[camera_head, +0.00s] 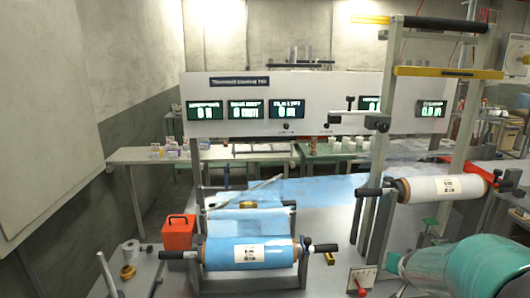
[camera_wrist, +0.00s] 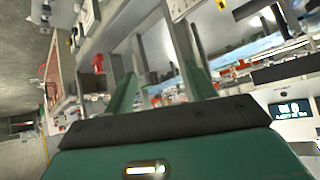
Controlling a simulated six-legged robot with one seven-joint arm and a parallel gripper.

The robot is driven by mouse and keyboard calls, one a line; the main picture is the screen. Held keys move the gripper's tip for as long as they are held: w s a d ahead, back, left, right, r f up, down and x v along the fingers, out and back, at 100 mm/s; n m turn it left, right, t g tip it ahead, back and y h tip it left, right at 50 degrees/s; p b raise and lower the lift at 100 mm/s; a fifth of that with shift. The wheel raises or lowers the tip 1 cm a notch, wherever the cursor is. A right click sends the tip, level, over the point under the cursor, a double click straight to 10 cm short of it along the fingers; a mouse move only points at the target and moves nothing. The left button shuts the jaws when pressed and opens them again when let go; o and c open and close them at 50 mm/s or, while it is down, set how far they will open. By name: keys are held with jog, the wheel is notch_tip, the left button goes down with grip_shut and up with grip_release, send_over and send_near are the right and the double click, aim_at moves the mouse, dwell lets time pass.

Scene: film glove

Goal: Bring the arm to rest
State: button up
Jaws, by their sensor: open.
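My gripper (camera_wrist: 160,85) shows in the wrist view. Its two green fingers stand apart, and I see nothing held between them. The dark green gripper body and a black bar fill the lower part of that view. The wrist view is tilted, with machinery and shelving beyond the fingers. I cannot make out the gripper in the head view.
In the head view, a blue film roll (camera_head: 248,254) sits on the machine in front, with a red box (camera_head: 179,232) at its left. A white roll (camera_head: 442,188) is mounted at right. A display panel (camera_head: 330,95) spans the middle. A long table (camera_head: 130,156) stands behind.

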jog(key=s+a+r+n+g+y, duration=0.1)
jog(key=s+a+r+n+y, duration=0.1)
jog(key=s+a, duration=0.9)
jog(key=s+a+r+n+g+y, duration=0.1)
jog(key=s+a+r+n+y, duration=0.1)
jog(key=s+a+r+n, duration=0.2)
jog(key=s+a+r, duration=0.3)
jog(key=s+a, duration=0.5)
jog(key=shift+s+a+g, duration=0.2)
jog(key=shift+a+g, duration=0.15)
jog(key=shift+g, duration=0.05)
